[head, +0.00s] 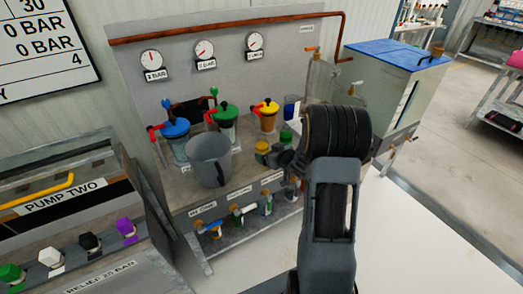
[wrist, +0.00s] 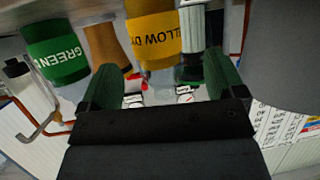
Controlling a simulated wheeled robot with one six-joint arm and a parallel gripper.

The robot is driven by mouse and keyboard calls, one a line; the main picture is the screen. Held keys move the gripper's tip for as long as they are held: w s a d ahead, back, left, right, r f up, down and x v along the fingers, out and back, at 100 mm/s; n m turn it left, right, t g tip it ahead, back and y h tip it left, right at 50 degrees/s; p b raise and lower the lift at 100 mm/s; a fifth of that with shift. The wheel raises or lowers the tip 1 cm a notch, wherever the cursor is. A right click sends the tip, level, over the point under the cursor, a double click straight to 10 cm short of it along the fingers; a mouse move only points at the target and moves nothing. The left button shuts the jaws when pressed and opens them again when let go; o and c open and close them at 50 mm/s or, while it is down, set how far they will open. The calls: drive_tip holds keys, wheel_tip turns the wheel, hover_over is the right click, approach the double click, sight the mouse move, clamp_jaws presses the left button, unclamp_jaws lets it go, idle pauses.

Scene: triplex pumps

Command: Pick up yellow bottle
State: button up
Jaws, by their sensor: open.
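My gripper (wrist: 162,68) is open, with one dark green finger on either side. The bottle lines up with the gap, nearer the left finger; I cannot tell whether it touches. In the head view a yellow top (head: 262,146) shows on the bench, beside my wrist, which hides most of the gripper there.
A grey jug (head: 209,160) stands left on the bench. Pump units with red handles and a panel with gauges (head: 205,50) stand behind. A blue-lidded tank (head: 395,75) stands to the right.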

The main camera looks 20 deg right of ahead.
sight(266, 150)
drive_tip(key=shift+r+x, duration=0.2)
drive_tip(key=shift+x, duration=2.5)
drive_tip(key=shift+w+d, duration=0.1)
drive_tip(key=shift+d, duration=0.1)
drive_tip(key=shift+c, duration=0.4)
drive_tip(key=c, duration=1.1)
